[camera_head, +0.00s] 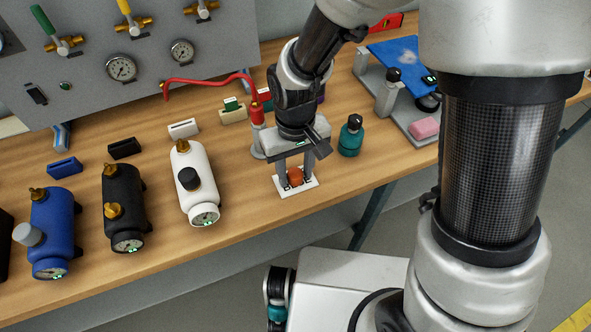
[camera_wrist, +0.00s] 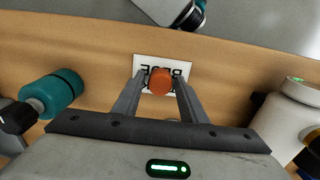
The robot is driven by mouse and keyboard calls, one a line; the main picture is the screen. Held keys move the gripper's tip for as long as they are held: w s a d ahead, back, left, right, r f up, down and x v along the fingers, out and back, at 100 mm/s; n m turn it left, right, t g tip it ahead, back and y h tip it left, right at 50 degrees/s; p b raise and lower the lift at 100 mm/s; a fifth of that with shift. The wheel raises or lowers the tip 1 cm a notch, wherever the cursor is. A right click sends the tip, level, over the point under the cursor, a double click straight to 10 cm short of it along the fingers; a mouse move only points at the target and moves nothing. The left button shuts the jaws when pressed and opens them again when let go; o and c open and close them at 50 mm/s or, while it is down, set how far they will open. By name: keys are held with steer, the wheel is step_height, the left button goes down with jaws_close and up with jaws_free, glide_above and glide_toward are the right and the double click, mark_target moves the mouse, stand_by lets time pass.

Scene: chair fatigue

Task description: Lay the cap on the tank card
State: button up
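A small orange-red cap (camera_head: 295,177) is at the white card (camera_head: 282,190) on the wooden table. In the wrist view, the cap (camera_wrist: 160,81) shows over the middle of the card (camera_wrist: 147,65), which has black lettering partly hidden by the cap and fingers. My gripper (camera_head: 295,179) points down over the card, with one finger on either side of the cap. In the wrist view, a narrow gap shows between each finger of my gripper (camera_wrist: 160,80) and the cap, so it looks open. I cannot tell whether the cap fully rests on the card.
A white tank (camera_head: 192,175), a black tank (camera_head: 123,215) and a blue tank (camera_head: 50,235) stand to the left. A teal bottle (camera_head: 351,138) stands close to the right of my gripper. A red-hosed tool (camera_head: 257,125) stands behind left. The table's front edge is near the card.

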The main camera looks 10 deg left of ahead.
mark_target(296, 173)
steer(key=shift+s+d+f, duration=0.1)
steer(key=shift+s, duration=0.05)
step_height(296, 173, up, 13)
steer(key=p, duration=0.2)
steer(key=s+d+r+m+t, duration=0.2)
steer(key=s+d+r+m, duration=0.1)
steer(key=d+r, duration=0.4)
steer(key=s+d+r+m+t, duration=0.2)
steer(key=d+r, duration=0.5)
steer(key=d, duration=0.6)
steer(key=shift+s+r+m+t, duration=0.15)
steer(key=shift+s+m+t, duration=0.25)
steer(key=shift+m+t, duration=0.35)
step_height(296, 173, up, 4)
steer(key=p, duration=0.4)
steer(key=shift+f, duration=0.2)
